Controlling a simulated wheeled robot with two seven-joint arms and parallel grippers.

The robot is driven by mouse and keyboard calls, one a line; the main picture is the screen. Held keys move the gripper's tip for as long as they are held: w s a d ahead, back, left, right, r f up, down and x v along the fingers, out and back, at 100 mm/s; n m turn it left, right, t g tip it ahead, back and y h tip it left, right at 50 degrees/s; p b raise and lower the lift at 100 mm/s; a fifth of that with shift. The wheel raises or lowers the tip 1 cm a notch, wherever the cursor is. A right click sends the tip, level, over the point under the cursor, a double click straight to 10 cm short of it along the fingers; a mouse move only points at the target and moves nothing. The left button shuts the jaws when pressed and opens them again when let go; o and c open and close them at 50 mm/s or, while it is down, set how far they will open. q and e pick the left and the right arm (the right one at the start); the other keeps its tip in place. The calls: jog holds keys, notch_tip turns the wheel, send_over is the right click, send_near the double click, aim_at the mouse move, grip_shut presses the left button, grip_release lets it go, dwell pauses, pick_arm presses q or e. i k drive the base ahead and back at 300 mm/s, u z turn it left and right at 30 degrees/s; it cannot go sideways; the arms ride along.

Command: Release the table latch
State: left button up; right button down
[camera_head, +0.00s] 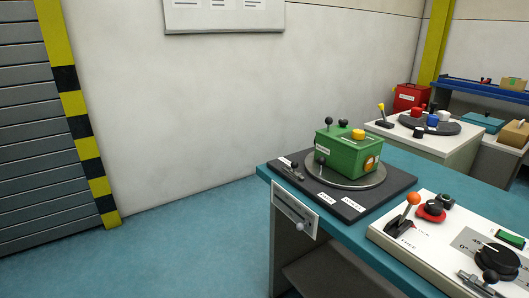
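A turquoise table (430,180) stands at the right. On its far end is a dark base plate (345,210) with a round grey turntable (340,181). A green box (348,153) with black knobs and a yellow cap sits on the turntable. A small metal latch-like piece with a black knob (292,171) lies at the plate's left corner. A white plate with a lever (296,215) is fixed on the table's left side. I cannot tell which of these two is the table latch. The labels are too small to read. Neither gripper is in view.
A white control panel (385,238) with an orange-knobbed lever (412,199) and a red-based knob (431,210) is at the front right. A second table (458,149) with another turntable stands behind. The blue floor (190,250) to the left is clear, beside a striped shutter post (88,150).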

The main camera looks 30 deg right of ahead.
aim_at(293, 164)
jog(key=z, duration=0.55)
jog(key=i, duration=1.1)
jog(key=z, duration=0.6)
